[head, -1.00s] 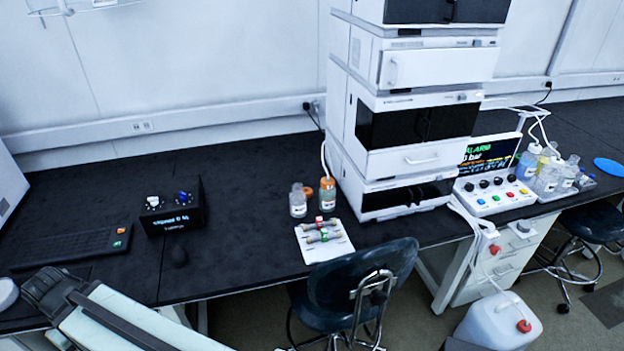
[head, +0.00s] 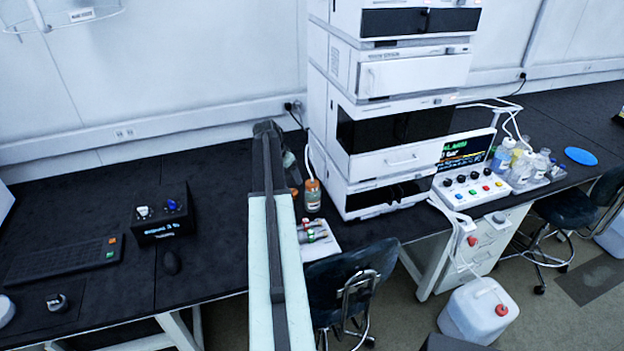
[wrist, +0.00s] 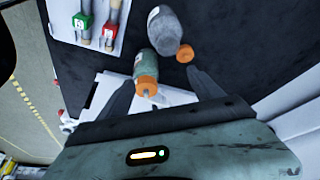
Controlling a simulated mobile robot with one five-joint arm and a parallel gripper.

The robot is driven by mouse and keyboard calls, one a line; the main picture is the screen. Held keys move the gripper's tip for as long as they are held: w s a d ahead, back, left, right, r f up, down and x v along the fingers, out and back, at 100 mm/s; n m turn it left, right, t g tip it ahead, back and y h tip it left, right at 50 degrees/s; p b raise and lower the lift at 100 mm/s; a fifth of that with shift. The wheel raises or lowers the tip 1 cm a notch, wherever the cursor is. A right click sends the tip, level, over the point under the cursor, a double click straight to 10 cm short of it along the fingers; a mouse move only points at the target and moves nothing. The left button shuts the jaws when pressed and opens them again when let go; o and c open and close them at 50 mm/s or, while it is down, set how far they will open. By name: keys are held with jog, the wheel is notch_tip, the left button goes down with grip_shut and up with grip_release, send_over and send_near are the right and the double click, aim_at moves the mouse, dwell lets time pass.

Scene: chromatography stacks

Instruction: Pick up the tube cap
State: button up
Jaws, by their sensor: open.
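A loose orange cap (wrist: 185,53), likely the tube cap, lies on the dark bench beside an uncapped clear bottle (wrist: 165,32) in the wrist view. In the head view, an orange bit beside my arm, likely this cap (head: 294,192), is partly hidden. A bottle with an orange cap on it (wrist: 146,64) stands close by; it also shows in the head view (head: 312,197). My gripper (wrist: 160,76) is open and empty, its fingers spread above the bench. The capped bottle appears between the fingers, and the loose cap appears just beyond the right fingertip.
A white tray (head: 322,249) with red- and green-banded columns lies near the front edge. The tall instrument stack (head: 352,195) stands right of the bottles. A chair (head: 340,285) is in front of the bench.

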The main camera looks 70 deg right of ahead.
jog(key=m, duration=0.2)
send_over(312, 180)
jog(key=a, duration=0.2)
jog(key=shift+w+r, duration=0.4)
jog(key=b+x, duration=0.7)
jog(key=x, duration=0.1)
jog(key=shift+w+a+f+b, duration=0.2)
jog(key=shift+a+b, duration=0.1)
jog(key=shift+b, duration=0.1)
jog(key=shift+r, duration=0.2)
jog(key=c, duration=1.5)
jog(key=shift+r+p, duration=0.5)
jog(key=shift+p, duration=0.2)
notch_tip(312, 180, up, 3)
jog(key=p, duration=0.3)
jog(key=shift+r, duration=0.1)
jog(key=s+a, duration=0.3)
jog(key=s, duration=0.1)
jog(key=s+a, duration=0.3)
jog(key=s, duration=0.2)
jog(key=s+a+p, duration=0.1)
jog(key=s+a, duration=0.2)
jog(key=s, duration=0.1)
jog(key=shift+s+r, duration=0.2)
jog(key=shift+r, duration=0.2)
